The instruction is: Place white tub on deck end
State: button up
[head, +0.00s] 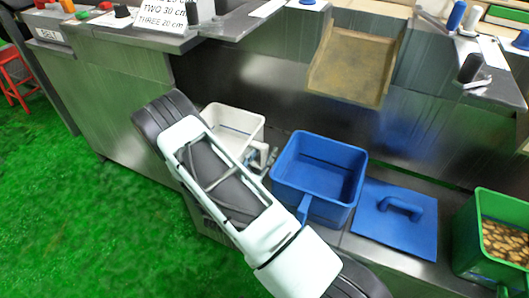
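The white tub (222,112) stands upright on the low steel deck (283,138), left of the blue tub. Its near side is partly hidden by my arm. Its white handle (263,152) points toward the lower right. Small grey finger parts of my gripper (261,159) show at this handle, on both sides of it. The rest of my gripper is hidden behind my arm. I cannot tell whether the fingers are closed on the handle.
A blue tub (291,175) stands close to the right of the white tub. Beyond it are a blue lid (381,225) and a green tub (468,228) with brown contents. A tan chute (350,65) hangs above the deck. Control panels line the upper edge.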

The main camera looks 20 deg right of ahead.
jog(key=shift+r, duration=0.25)
jog(key=p+v, duration=0.1)
jog(key=v, duration=1.1)
jog(key=shift+p, duration=0.4)
